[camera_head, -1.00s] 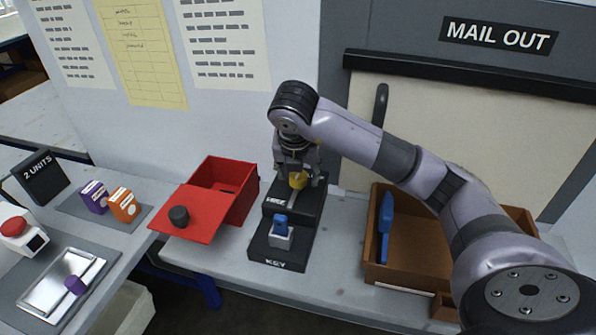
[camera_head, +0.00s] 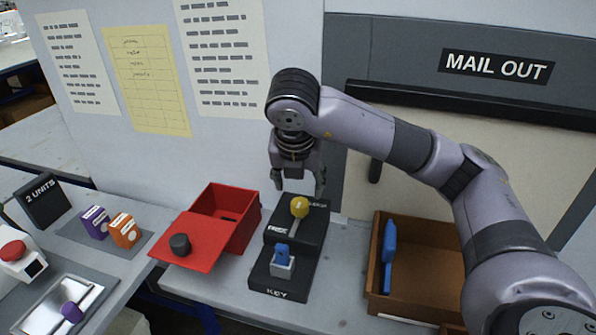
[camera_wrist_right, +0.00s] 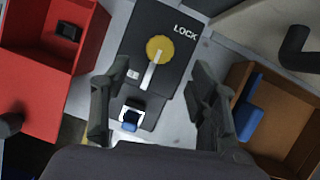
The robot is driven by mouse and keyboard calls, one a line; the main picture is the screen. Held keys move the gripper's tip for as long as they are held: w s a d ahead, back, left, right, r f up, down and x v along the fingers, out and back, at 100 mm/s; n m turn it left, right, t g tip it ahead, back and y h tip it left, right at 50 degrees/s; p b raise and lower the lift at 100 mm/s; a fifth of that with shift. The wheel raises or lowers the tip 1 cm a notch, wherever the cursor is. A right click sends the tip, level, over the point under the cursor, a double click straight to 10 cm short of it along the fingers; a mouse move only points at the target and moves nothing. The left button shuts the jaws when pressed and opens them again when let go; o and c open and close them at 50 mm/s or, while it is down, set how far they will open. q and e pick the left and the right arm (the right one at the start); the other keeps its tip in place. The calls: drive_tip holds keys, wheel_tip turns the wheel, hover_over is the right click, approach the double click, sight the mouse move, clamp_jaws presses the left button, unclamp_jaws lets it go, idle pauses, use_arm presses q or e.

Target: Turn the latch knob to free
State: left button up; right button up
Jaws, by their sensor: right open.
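The latch knob (camera_head: 299,207) is a round yellow cap with a pale pointer bar on a black block (camera_head: 313,226). In the head view the bar points toward the front, beside the FREE label on the block's left; the LOCK label is at the far right. The right wrist view shows the knob (camera_wrist_right: 159,48) with its bar pointing away from LOCK. My right gripper (camera_head: 299,182) is open and empty above the knob, fingers apart on either side and clear of it. My left gripper is out of view.
A blue key (camera_head: 282,250) stands in a grey socket on the KEY step in front. A red box (camera_head: 232,205) with its lid askew is to the left. A brown tray (camera_head: 428,268) holding a blue object is to the right. The wall is close behind.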

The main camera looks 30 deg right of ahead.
drive_tip(key=shift+v, duration=1.9)
drive_tip(key=shift+f, duration=0.1)
